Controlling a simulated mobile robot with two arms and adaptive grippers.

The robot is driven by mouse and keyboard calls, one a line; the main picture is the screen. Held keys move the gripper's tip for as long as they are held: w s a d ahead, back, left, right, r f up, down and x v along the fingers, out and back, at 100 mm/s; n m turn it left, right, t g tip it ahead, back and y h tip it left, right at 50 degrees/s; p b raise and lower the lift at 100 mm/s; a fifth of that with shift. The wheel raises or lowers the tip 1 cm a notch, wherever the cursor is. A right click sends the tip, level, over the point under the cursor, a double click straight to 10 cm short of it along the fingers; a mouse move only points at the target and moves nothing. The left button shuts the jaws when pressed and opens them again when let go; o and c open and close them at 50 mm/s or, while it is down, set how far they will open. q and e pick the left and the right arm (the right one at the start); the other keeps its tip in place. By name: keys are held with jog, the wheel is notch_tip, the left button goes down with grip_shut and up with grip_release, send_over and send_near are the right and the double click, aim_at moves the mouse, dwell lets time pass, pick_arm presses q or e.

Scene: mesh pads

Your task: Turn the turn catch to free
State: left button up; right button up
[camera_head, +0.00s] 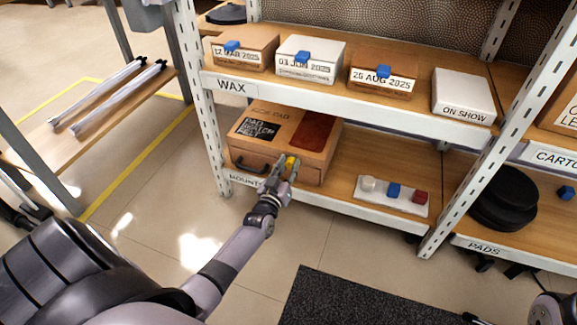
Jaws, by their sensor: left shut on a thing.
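A brown wooden box (310,162) with a dark curved handle (248,167) on its front stands on the lower shelf. A small yellow turn catch (291,161) shows at the box front, to the right of the handle. My left gripper (285,166) is at the box front and is shut on the turn catch. The fingers hide part of the catch, and I cannot tell which way it is turned. My right gripper is out of view.
The upper shelf labelled WAX (232,86) holds dated boxes with blue blocks. A white tray (407,206) with small coloured blocks lies right of the wooden box. Black pads (503,200) are stacked farther right. A white post (203,130) stands left of the box.

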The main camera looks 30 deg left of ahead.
pick_arm(q)
jog(key=shift+n, duration=0.4)
grip_shut()
jog(key=n, duration=0.3)
jog(key=shift+p, duration=0.3)
jog(key=n, duration=0.4)
jog(key=n+b, duration=0.1)
jog(key=n, duration=0.4)
jog(key=shift+f, duration=0.1)
jog(key=shift+n+b, duration=0.35)
jog(key=shift+n, duration=1.45)
jog(key=o, duration=1.1)
grip_release()
